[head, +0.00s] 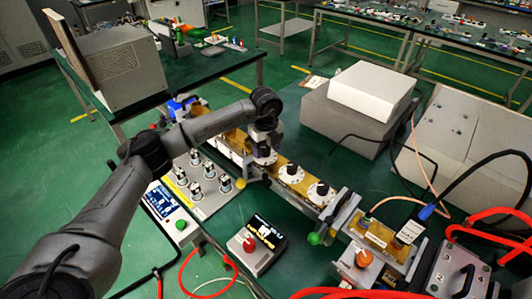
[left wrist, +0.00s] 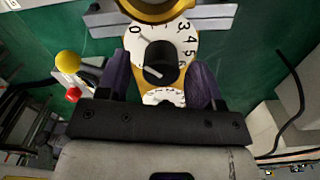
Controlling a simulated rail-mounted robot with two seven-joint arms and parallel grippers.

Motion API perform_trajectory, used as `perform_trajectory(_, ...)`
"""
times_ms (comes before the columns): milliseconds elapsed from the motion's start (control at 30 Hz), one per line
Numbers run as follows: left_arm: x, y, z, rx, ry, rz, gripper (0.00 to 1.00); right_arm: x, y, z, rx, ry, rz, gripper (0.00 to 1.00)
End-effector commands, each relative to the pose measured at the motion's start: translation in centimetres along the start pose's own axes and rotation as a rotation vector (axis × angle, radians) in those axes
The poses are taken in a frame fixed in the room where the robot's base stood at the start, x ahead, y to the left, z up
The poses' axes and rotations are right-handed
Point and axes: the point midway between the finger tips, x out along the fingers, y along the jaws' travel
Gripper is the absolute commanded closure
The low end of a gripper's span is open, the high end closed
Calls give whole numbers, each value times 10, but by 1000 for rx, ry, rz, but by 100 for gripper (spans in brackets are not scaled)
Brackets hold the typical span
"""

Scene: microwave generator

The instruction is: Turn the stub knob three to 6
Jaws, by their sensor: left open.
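A gold bar (head: 277,165) carries a row of white dials with dark stub knobs. My left gripper (head: 265,150) is over one of these dials (head: 266,159), left of two others, a middle dial (head: 291,173) and a right dial (head: 321,193). In the left wrist view my left gripper (left wrist: 161,64) is open, with one dark finger on each side of a black stub knob (left wrist: 160,62). Its white dial (left wrist: 183,42) shows black numbers, with 0 at upper left and 3, 4, 5 at the right. Contact between fingers and knob cannot be told. My right gripper is out of view.
A panel with several metal-topped switches (head: 206,182) stands left of the bar. A small box with a red knob (head: 249,244) is in front. A grey block with a white top (head: 357,110) stands behind. Cables and red hoses crowd the right.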

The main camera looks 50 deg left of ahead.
Motion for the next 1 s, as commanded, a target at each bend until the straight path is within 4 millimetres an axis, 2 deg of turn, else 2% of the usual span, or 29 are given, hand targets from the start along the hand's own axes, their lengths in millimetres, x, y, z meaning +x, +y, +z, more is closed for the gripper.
perform_trajectory(200, 12, 0, 0, 1, 0, 0, 40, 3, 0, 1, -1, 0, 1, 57)
perform_trajectory(533, 14, 0, 0, 1, 0, 0, 40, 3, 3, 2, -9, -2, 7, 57)
perform_trajectory(1000, 14, 0, 0, 0, 0, 0, 84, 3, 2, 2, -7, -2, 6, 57)
